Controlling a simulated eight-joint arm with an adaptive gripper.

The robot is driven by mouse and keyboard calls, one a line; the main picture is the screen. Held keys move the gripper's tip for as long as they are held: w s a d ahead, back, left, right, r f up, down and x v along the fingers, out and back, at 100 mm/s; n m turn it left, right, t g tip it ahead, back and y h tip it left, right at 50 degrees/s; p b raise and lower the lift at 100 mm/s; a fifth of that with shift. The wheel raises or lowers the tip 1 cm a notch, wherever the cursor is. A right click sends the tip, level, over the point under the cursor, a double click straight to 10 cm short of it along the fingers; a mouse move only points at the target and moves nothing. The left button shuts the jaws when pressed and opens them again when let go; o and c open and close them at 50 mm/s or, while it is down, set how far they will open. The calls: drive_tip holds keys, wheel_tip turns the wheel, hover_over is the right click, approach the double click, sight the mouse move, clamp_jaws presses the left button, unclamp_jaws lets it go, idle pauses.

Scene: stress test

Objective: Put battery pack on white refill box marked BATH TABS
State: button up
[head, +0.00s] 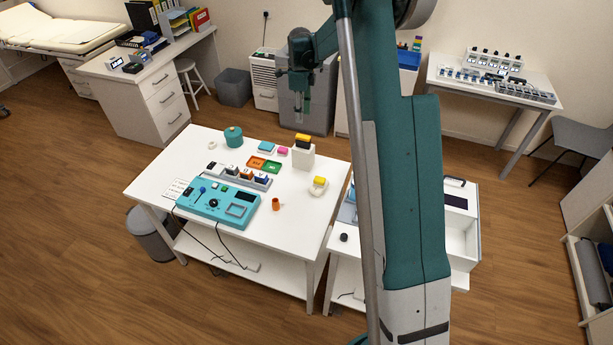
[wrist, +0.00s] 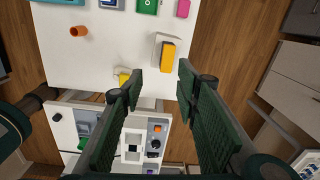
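A yellow-and-black block (head: 302,140), which looks like the battery pack, rests on top of an upright white box (head: 303,158) at the table's right back. I cannot read any marking on the box. In the wrist view the yellow block (wrist: 168,56) lies on the white box (wrist: 158,41), just beyond my fingertips. My gripper (wrist: 161,84) is open, with nothing between its fingers. In the head view my gripper (head: 299,120) hangs above and behind the box, apart from the block.
A second yellow block (head: 319,180) sits on a white rounded item at the right edge. An orange cup (head: 276,204), a teal device (head: 218,203), coloured trays (head: 257,162) and a teal pot (head: 233,137) share the table (head: 160,166). A lower side table (head: 343,262) adjoins.

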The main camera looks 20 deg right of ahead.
drive_tip(key=s+a+r+n+t, duration=0.2)
drive_tip(key=s+a+r+n, duration=0.4)
drive_tip(key=s+r, duration=0.45)
drive_tip(key=s+a+r+n+t, duration=0.1)
drive_tip(key=s+a+r+n, duration=0.55)
drive_tip(key=s+r, duration=0.45)
drive_tip(key=s+a+f+n+t, duration=0.1)
drive_tip(key=s+n, duration=0.3)
drive_tip(key=s, duration=0.5)
drive_tip(key=s+a+f+n+t, duration=0.1)
drive_tip(key=s+a+n, duration=0.3)
drive_tip(key=s, duration=0.5)
drive_tip(key=s+a+f+n+t, duration=0.1)
drive_tip(key=s+a+n, duration=0.2)
drive_tip(key=s, duration=0.7)
drive_tip(key=shift+f+n+t, duration=0.35)
drive_tip(key=shift+n+t, duration=0.05)
drive_tip(key=shift+n, duration=0.65)
